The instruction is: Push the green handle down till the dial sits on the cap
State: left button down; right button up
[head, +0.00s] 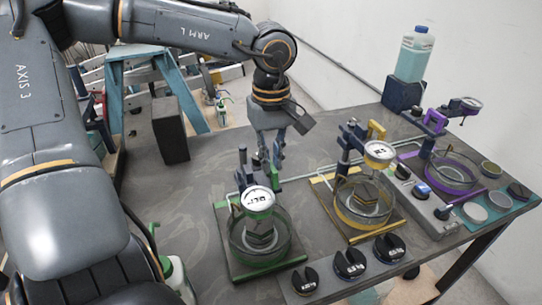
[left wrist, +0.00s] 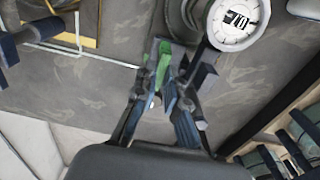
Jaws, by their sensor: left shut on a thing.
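My left gripper (head: 272,163) reaches down behind the green-based lever frame, with its fingers closed in at the lever's back end. In the left wrist view, the fingers (left wrist: 167,84) are shut around the green handle (left wrist: 153,72), which shows partly between and beyond them. The round white dial (head: 258,199) is at the lever's other end, over a glass dish (head: 234,246) on a green-edged base. It also shows in the left wrist view (left wrist: 237,22). The grey cap (head: 262,240) is inside the dish, below the dial; their exact gap is hard to judge. My right gripper is not in view.
A yellow lever frame (head: 345,234) stands to the right, and a purple one (head: 437,192) beyond it. Black knobs (head: 350,263) line the table's front. A dark block (head: 170,130) stands left of my gripper; a bottle (head: 413,55) stands at the back right.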

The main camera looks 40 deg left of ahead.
pick_arm(q)
jog(key=shift+s+f, duration=0.2)
jog(key=c, duration=1.5)
grip_release()
jog(key=shift+f, duration=0.1)
jog(key=shift+o, duration=0.5)
jog(key=shift+w, duration=0.2)
notch_tip(320, 180, up, 12)
